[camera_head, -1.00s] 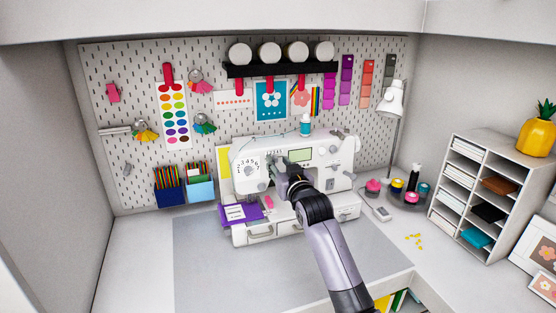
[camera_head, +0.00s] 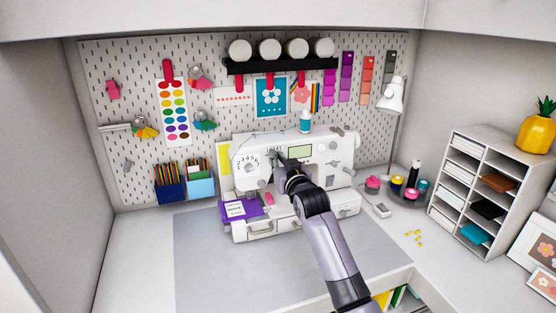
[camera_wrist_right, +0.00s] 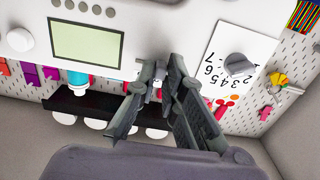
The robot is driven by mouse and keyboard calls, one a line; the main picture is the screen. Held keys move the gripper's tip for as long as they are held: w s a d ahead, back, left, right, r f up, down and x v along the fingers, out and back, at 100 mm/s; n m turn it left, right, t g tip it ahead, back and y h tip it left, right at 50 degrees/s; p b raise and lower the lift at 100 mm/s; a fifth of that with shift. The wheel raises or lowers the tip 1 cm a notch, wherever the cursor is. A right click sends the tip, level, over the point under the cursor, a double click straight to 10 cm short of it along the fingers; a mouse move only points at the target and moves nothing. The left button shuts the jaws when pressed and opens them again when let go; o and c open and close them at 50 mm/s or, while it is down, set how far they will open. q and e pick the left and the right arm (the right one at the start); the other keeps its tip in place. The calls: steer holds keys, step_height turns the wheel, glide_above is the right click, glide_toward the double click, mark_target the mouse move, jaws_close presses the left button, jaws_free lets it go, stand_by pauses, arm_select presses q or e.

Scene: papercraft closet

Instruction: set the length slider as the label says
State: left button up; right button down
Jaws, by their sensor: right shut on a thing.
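The white sewing machine (camera_head: 325,178) stands at the back of the desk. Its front has a greenish screen (camera_head: 300,152) and a numbered dial (camera_head: 250,163); both also show in the right wrist view, the screen (camera_wrist_right: 88,42) and the dial knob (camera_wrist_right: 241,66). My right gripper (camera_head: 277,157) is at the machine's front, between dial and screen. In the wrist view its fingers (camera_wrist_right: 163,82) close on something small, likely the slider's knob, which they mostly hide. A white label (camera_head: 235,210) lies on purple cloth (camera_head: 248,213) at the machine's left; its text is too small to read. My left gripper is not in view.
A grey mat (camera_head: 225,270) lies clear in front of the machine. A dark tray of spools (camera_head: 408,194) and a white shelf unit (camera_head: 475,195) stand at right.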

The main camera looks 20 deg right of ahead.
stand_by(0.6)
steer(key=shift+d, duration=0.55)
steer(key=c, duration=1.7)
jaws_free()
steer(key=s, duration=1.2)
steer(key=shift+d, duration=0.25)
